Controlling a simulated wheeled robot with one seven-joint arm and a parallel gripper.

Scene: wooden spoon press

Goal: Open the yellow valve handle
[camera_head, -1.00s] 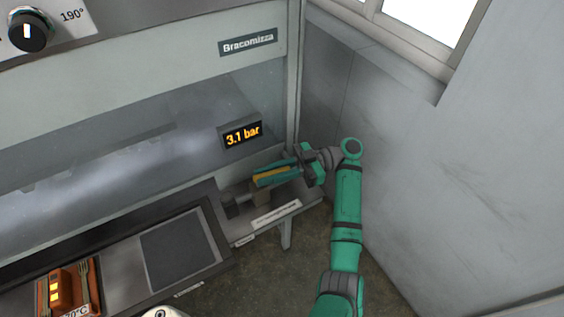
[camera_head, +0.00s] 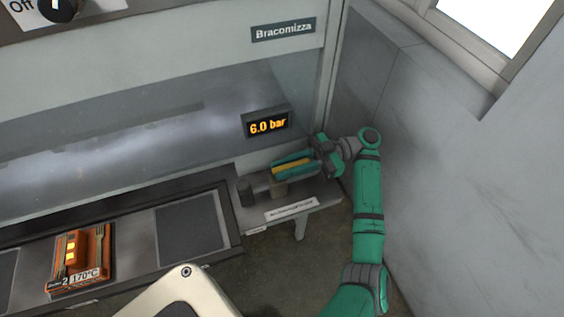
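The yellow valve handle (camera_head: 287,169) is a short yellow bar above a small shelf at the right end of the press. My gripper (camera_head: 292,166) has its two green fingers on either side of the handle, and yellow shows between them. The fingers look closed around it, though the contact is small in the picture. A grey block-like valve part (camera_head: 246,192) sits to the left of the handle. The display (camera_head: 268,125) above reads 6.0 bar.
A wall (camera_head: 450,190) stands close on the right of my arm. The Bracomizza press (camera_head: 160,50) fills the back. A dark plate (camera_head: 188,228) and an orange mould marked 170°C (camera_head: 103,262) are at lower left. A labelled shelf (camera_head: 322,199) lies under the handle.

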